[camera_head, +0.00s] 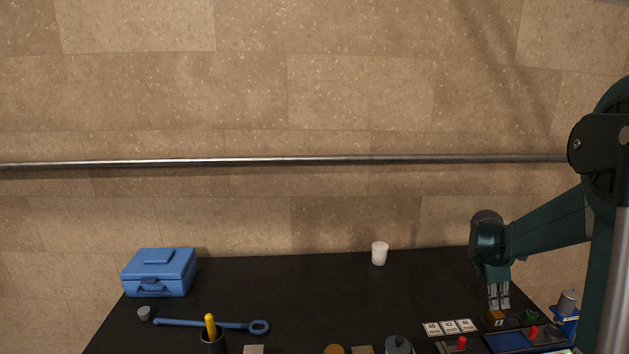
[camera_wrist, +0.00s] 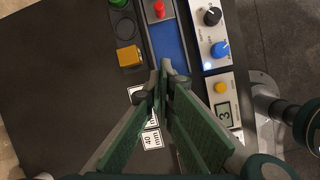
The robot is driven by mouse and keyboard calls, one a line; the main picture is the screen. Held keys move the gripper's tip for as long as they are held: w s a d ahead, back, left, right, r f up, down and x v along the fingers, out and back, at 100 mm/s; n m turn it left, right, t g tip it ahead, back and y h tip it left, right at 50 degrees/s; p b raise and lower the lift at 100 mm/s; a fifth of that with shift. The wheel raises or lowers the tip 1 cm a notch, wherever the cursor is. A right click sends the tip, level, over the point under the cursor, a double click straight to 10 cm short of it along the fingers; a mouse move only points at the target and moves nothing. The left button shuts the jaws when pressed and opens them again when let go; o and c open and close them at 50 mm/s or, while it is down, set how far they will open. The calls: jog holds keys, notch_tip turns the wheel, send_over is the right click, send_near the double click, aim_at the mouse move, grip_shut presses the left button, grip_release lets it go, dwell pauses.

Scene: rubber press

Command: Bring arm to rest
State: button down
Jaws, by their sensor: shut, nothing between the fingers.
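My gripper (camera_head: 498,296) is at the right of the dark table (camera_head: 300,290), pointing down. It is shut and empty, and its fingertips are just above a small brass-coloured block (camera_head: 495,318) in the head view. In the wrist view the shut fingertips of my gripper (camera_wrist: 163,80) show over the edge of a control panel, with the brass block (camera_wrist: 129,56) to their upper left. My arm (camera_head: 550,225) reaches in from the right.
A panel with red knobs (camera_head: 462,343) and a blue inlay (camera_wrist: 165,42) lies near my gripper. White number cards (camera_head: 450,327) lie to its left. The table's middle is clear.

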jog(key=s+a+r+m+t+y+b, duration=0.15)
jog(key=s+a+r+m, duration=0.3)
jog(key=a, duration=0.75)
jog(key=s+a+r+m+t, duration=0.25)
jog(key=s+a+r, duration=0.35)
jog(key=a, duration=0.5)
jog(key=s+a+f+m+t+y+b, duration=0.2)
jog(key=s+a+m, duration=0.6)
jog(key=s+a, duration=0.8)
jog(key=shift+s+a+t+y, duration=0.2)
jog(key=shift+a+t+y, duration=0.15)
jog(key=shift+a+t, duration=0.6)
jog(key=shift+a+g, duration=0.2)
jog(key=shift+g, duration=0.05)
